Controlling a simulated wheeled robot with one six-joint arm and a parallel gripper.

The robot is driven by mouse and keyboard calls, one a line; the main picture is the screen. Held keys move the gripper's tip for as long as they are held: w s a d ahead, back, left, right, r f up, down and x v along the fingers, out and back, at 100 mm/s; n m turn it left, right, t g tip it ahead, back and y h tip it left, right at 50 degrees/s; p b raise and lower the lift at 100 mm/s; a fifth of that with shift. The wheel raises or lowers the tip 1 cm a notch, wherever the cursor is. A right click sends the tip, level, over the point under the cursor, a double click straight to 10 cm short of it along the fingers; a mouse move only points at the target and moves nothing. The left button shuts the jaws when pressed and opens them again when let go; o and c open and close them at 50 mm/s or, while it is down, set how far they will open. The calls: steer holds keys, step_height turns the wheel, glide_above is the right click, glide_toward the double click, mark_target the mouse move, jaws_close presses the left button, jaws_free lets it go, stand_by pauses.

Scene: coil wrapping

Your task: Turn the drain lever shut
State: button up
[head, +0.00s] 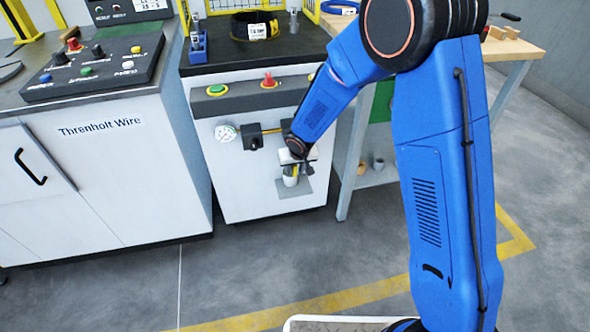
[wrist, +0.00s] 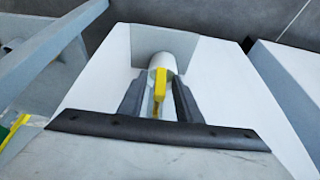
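The yellow drain lever (wrist: 160,88) stands out in front of a pale round fitting (wrist: 162,62) on the white cabinet front. In the wrist view it points down, toward my gripper. My gripper (wrist: 158,103) is open, with one dark finger on each side of the lever and a narrow gap to each. In the head view my gripper (head: 291,163) is low at the front of the machine cabinet, above a pale cup-like piece (head: 290,180) on a small grey ledge (head: 294,188). My gripper and arm hide most of the lever there.
The machine cabinet (head: 245,190) carries a gauge (head: 226,132), a green button (head: 217,90) and a red knob (head: 268,79). A control console (head: 95,68) stands on the left cabinet. A wooden-topped workbench (head: 510,45) is close on the right.

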steer(key=shift+c, duration=0.3)
jaws_close()
steer(key=shift+n+t+h, duration=0.3)
steer(key=shift+t+h, duration=0.1)
steer(key=shift+h, duration=1.3)
steer(key=shift+d+n+t+h, duration=0.2)
steer(key=shift+n+t+h, duration=0.3)
steer(key=shift+h, duration=0.7)
steer(key=h, duration=0.1)
steer(key=t+h, duration=0.1)
steer(key=h, duration=0.1)
steer(key=n+t+h, duration=0.1)
steer(key=shift+w+d+r+h, duration=0.1)
steer(key=shift+d+r+h, duration=0.15)
steer(key=shift+h, duration=0.15)
steer(key=n+t+h, duration=0.1)
steer(key=h, duration=0.1)
steer(key=n+t+h, duration=0.1)
steer(key=t+h, duration=0.1)
steer(key=shift+d+r+h, duration=0.15)
steer(key=shift+r+h, duration=0.15)
steer(key=shift+r, duration=0.05)
